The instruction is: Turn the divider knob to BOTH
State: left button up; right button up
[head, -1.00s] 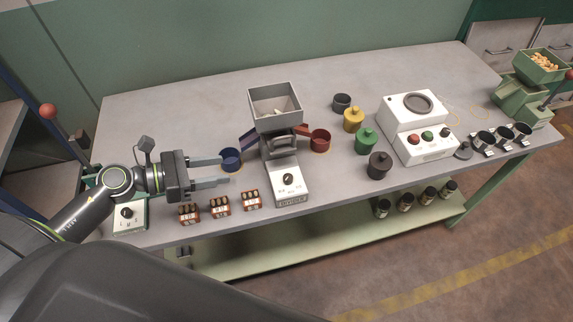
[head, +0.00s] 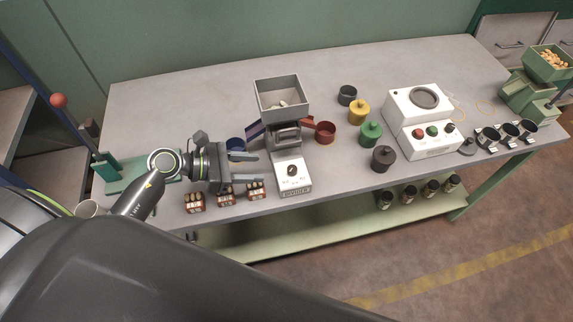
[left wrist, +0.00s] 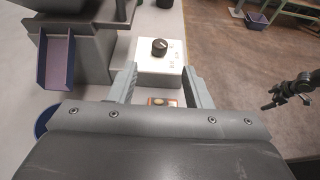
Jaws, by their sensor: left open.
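The divider (head: 294,188) is a white box with a labelled sloping face at the foot of the grey hopper (head: 281,97). Its black round knob (head: 292,169) sits on that face; I cannot read which label it points to. In the left wrist view the knob (left wrist: 159,46) is ahead, between and beyond my fingers. My left gripper (head: 260,166) is open and empty, just left of the divider, its fingers pointing at it. It also shows in the left wrist view (left wrist: 160,78), apart from the knob.
A blue cup (head: 235,144) and a red cup (head: 325,132) flank the hopper. Several small labelled boxes of nuts (head: 226,195) stand below my left gripper. Yellow, green and black lidded pots (head: 370,134) and a white machine (head: 420,122) stand to the right.

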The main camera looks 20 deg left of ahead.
aim_at(290, 169)
pick_arm(q)
jog(key=p+x, duration=0.2)
jog(key=x, duration=0.7)
jog(key=shift+w+d+f, duration=0.1)
jog(key=shift+w+d, duration=0.15)
jog(key=shift+d, duration=0.05)
grip_shut()
